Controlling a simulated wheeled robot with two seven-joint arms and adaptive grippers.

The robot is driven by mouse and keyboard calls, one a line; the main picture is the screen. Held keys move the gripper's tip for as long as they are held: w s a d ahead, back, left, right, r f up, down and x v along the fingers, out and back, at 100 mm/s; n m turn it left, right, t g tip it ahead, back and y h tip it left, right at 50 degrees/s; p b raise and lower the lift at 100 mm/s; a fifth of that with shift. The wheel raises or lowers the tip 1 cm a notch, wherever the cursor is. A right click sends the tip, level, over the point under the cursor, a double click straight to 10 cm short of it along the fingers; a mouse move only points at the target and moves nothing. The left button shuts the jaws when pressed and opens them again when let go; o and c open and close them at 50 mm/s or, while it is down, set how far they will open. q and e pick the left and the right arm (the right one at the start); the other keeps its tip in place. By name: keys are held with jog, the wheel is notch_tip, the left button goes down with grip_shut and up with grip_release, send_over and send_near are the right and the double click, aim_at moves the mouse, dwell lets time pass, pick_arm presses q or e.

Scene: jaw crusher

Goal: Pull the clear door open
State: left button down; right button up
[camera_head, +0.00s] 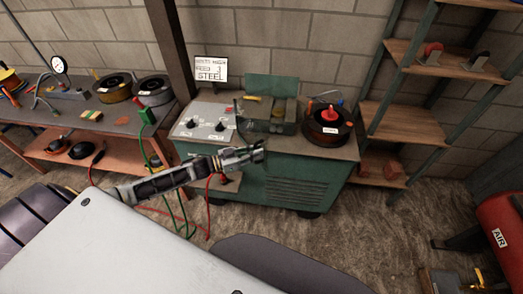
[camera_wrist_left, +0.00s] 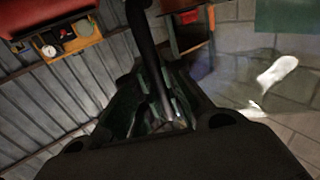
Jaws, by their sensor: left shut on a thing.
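The clear door (camera_head: 268,126) is a see-through panel on the front of the small green machine on the bench, hard to make out in the head view. In the left wrist view, a clear pane with white glare (camera_wrist_left: 275,72) shows at the right. My left gripper (camera_head: 260,152) is at the front of the bench, just below the machine. A dark bar (camera_wrist_left: 148,60) runs between its fingers (camera_wrist_left: 160,105), and it is shut on this bar, which looks like the door's handle. The exact contact is dark. My right gripper is not in view.
The green cabinet (camera_head: 290,185) carries a control panel (camera_head: 207,122), a sign (camera_head: 210,69) and a dark round pan (camera_head: 327,125) right of the machine. A side bench (camera_head: 60,125) stands left and a shelf (camera_head: 400,110) right. Cables hang left of the cabinet.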

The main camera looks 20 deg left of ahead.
pick_arm(q)
jog(key=s+a+m+g+h+b, duration=0.3)
jog(key=s+a+g, duration=0.3)
jog(key=a, duration=0.4)
jog(key=shift+s+a+m+h+b, duration=0.35)
jog(key=shift+s+m+h, duration=0.15)
jog(key=shift+m, duration=0.3)
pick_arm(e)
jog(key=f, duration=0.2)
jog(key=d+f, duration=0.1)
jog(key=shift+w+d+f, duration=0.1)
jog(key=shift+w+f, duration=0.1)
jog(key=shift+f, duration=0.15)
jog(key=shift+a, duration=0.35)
pick_arm(q)
jog(key=c, duration=1.5)
grip_release()
jog(key=v, duration=1.2)
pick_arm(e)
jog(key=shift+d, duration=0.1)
pick_arm(q)
jog(key=shift+w+f, duration=0.1)
